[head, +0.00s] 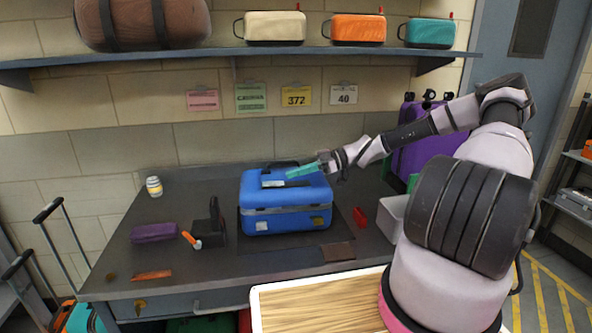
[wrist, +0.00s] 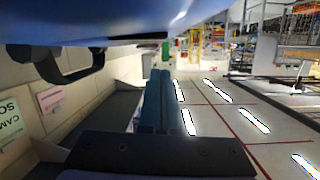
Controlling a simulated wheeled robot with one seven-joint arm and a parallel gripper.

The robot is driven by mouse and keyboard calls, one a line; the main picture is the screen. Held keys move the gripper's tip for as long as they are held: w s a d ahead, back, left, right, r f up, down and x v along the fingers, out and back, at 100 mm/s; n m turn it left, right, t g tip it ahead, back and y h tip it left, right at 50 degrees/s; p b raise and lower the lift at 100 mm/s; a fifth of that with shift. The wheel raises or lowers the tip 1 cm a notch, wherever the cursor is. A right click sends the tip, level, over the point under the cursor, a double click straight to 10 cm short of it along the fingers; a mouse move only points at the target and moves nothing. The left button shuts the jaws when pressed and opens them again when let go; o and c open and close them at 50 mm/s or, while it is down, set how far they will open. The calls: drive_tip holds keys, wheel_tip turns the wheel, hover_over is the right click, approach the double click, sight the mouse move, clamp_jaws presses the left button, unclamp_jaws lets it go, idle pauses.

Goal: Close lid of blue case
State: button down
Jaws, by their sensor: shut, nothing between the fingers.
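The blue case (head: 285,222) stands on the dark table in the head view. Its lid (head: 258,186) looks down on the body, with a grey band along the seam; I cannot tell whether it is latched. My gripper (head: 292,172) is shut and empty, its teal fingers at the top of the lid, partly over the dark handle area. I cannot tell whether they touch the lid. In the wrist view the shut teal fingers (wrist: 164,88) point ahead below a blue surface of the case (wrist: 150,18), and a dark handle (wrist: 75,68) shows at left.
A purple pouch (head: 153,232), a black item (head: 210,225) and an orange-handled tool (head: 190,239) lie left of the case. A red block (head: 360,217) and a grey bin (head: 392,215) stand to its right. A shelf (head: 235,52) with several cases runs above.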

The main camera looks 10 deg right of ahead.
drive_tip(key=v, duration=0.6)
drive_tip(key=r+v, duration=0.1)
drive_tip(key=v, duration=0.3)
drive_tip(key=shift+s+a, duration=0.15)
drive_tip(key=s+a+m+g+h, duration=0.2)
drive_tip(key=s+m+h, duration=0.1)
drive_tip(key=s+h, duration=0.2)
drive_tip(key=s+d+r+m+t+h, duration=0.1)
drive_tip(key=s+r+m+t+h, duration=0.3)
drive_tip(key=s+r+m, duration=0.5)
drive_tip(key=s+d+r+m+t+h, duration=0.1)
drive_tip(key=s+r+m+t+h, duration=0.3)
drive_tip(key=r, duration=1.4)
drive_tip(key=s+m+t, duration=0.1)
drive_tip(key=s+m, duration=0.3)
drive_tip(key=s, duration=0.3)
drive_tip(key=shift+s+r+m, duration=0.3)
drive_tip(key=shift+r+m, duration=0.1)
